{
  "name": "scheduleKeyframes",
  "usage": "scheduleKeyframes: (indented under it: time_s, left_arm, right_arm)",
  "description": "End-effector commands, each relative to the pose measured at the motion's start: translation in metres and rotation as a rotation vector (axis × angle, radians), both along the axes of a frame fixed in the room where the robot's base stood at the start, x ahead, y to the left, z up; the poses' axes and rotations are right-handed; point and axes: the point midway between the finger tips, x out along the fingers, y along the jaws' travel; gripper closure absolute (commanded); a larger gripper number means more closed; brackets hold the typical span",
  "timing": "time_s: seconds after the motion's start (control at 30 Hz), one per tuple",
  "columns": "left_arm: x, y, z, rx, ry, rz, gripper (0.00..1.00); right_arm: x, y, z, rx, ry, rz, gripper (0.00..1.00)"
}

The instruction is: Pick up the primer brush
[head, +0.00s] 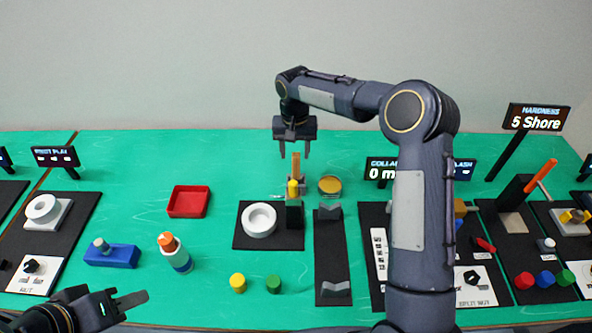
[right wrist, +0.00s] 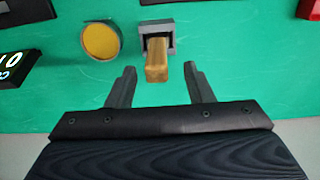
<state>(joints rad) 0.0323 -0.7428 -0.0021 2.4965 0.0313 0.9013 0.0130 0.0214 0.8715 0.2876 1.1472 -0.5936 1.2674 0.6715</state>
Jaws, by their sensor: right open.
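The primer brush appears to be the upright wooden handle (head: 296,164) standing in a small grey square holder (head: 302,187) at the middle of the table. It also shows in the right wrist view as a wooden handle (right wrist: 157,70) in the grey holder (right wrist: 169,37). My right gripper (head: 295,154) points down with its fingers apart, above and around the handle's top in the head view. In the right wrist view, the handle's near end lies ahead of and between the open fingertips (right wrist: 158,70). My left gripper (head: 138,301) is low at the left, away from the brush; its opening is unclear.
A round tin with amber content (head: 330,185) stands close right of the holder. A yellow-topped black block (head: 294,212) and a white ring (head: 259,220) are in front. A red tray (head: 188,202) lies left. My right arm hides part of the right-hand stations.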

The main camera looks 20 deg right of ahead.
Motion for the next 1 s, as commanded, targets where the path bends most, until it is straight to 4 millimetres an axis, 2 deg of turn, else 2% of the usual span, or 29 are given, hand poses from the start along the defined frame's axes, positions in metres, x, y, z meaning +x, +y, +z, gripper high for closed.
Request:
scheduleKeyframes:
  time_s: [0.03,0.2,0.5,0.83,0.87,1.0]
  left_arm:
    - [0.0,0.0,0.008,0.0,0.0,0.0,0.64]
    - [0.0,0.0,0.012,0.0,0.0,0.0,0.64]
    - [0.0,0.0,0.011,0.0,0.0,0.0,0.64]
    - [0.0,0.0,0.011,0.0,0.0,0.0,0.64]
    - [0.0,0.0,0.011,0.0,0.0,0.0,0.64]
    - [0.0,0.0,0.011,0.0,0.0,0.0,0.64]
  right_arm:
    - [-0.003,-0.003,-0.007,0.0,0.006,0.0,0.53]
    - [-0.002,-0.003,-0.029,0.001,0.004,0.0,0.53]
    - [-0.002,-0.003,-0.034,-0.001,0.001,0.001,0.54]
    - [-0.002,-0.003,-0.034,-0.001,0.001,0.0,0.97]
    - [-0.002,-0.003,-0.034,-0.001,0.001,0.0,1.0]
    - [-0.002,-0.003,-0.033,0.0,0.0,0.0,1.0]
